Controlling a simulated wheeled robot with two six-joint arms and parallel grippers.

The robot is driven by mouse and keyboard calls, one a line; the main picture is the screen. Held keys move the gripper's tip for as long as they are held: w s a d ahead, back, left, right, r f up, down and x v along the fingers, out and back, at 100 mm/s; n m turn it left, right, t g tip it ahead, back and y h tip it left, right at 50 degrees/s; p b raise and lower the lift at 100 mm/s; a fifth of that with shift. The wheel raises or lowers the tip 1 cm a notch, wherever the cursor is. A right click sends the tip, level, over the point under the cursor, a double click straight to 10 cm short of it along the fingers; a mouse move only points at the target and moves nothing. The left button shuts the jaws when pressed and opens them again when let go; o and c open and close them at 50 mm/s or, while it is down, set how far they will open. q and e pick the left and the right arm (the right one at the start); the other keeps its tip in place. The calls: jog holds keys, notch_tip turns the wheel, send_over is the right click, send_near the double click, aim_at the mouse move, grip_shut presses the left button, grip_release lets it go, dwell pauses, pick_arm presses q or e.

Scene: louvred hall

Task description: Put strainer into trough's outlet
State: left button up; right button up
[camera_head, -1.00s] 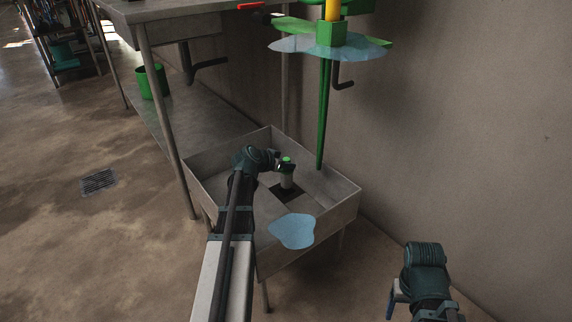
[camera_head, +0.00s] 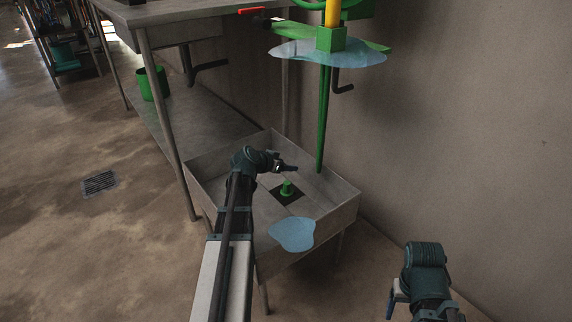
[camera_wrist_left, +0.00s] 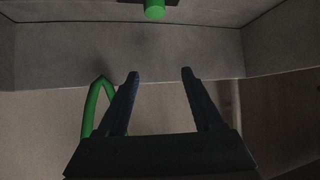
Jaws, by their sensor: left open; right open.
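The strainer shows as a green knobbed top (camera_head: 287,188) standing upright in the dark square outlet (camera_head: 280,198) of the grey trough (camera_head: 343,215). Its lower part is hidden, down in the outlet. My left gripper (camera_head: 290,168) is over the trough, apart from the strainer and just beyond it. In the left wrist view its fingers are apart and empty, and the green strainer top (camera_wrist_left: 155,9) shows at the upper edge, with part of the dark outlet. My right gripper (camera_head: 391,303) hangs outside the trough at the lower right, clear of everything.
A green pole with a yellow part (camera_head: 321,120) rises behind the trough near the wall. A pale blue patch (camera_head: 292,234) shows at the trough's near side. A metal table (camera_head: 150,13) with a green bucket (camera_head: 152,83) below stands at left. A floor drain (camera_head: 99,182) lies further left.

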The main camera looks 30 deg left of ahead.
pick_arm(q)
jog(key=r+p, duration=0.1)
jog(key=s+r+p, duration=0.1)
jog(key=r, duration=0.1)
jog(key=s+r+p, duration=0.1)
jog(key=p, duration=0.1)
jog(key=shift+s+a+r, duration=0.15)
jog(key=shift+s+r, duration=0.1)
jog(key=shift+r, duration=0.15)
jog(key=p+v, duration=0.8)
jog(key=v, duration=0.5)
jog(key=shift+s+r, duration=0.2)
jog(key=shift+s, duration=0.15)
dwell(0.4)
